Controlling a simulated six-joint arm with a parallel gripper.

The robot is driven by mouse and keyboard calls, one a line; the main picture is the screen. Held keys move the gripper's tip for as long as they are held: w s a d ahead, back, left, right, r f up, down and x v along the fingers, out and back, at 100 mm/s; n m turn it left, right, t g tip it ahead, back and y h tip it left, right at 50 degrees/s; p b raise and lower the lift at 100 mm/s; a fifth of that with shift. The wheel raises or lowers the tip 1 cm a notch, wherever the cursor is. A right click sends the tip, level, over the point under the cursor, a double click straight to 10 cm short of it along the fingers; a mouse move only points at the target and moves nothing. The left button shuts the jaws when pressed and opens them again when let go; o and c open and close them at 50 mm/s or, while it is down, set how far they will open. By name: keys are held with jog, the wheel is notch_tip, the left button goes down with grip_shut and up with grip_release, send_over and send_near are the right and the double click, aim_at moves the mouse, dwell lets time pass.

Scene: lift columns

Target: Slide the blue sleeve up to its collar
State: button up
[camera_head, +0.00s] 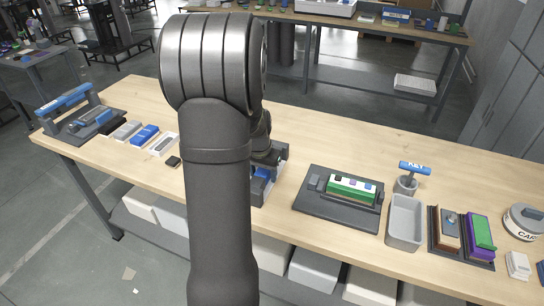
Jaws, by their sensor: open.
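My arm stands in the middle of the view and hides much of the work spot behind it. My gripper (268,155) shows only in part at the arm's right side, low over the table and pointing down; it is open, its fingertips mostly hidden. A blue part (262,185), which may be the blue sleeve or its stand, shows just below the gripper. I cannot tell whether the gripper touches it or stands around it. No collar can be made out.
The wooden table (330,140) holds a dark fixture with a green block (350,190), a grey bin (404,222), a key holder (407,184) and coloured blocks (480,232) at right. A blue-handled fixture (68,104) and small blocks stand at left. The table's back middle is clear.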

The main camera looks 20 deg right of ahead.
jog(key=shift+r, duration=3.05)
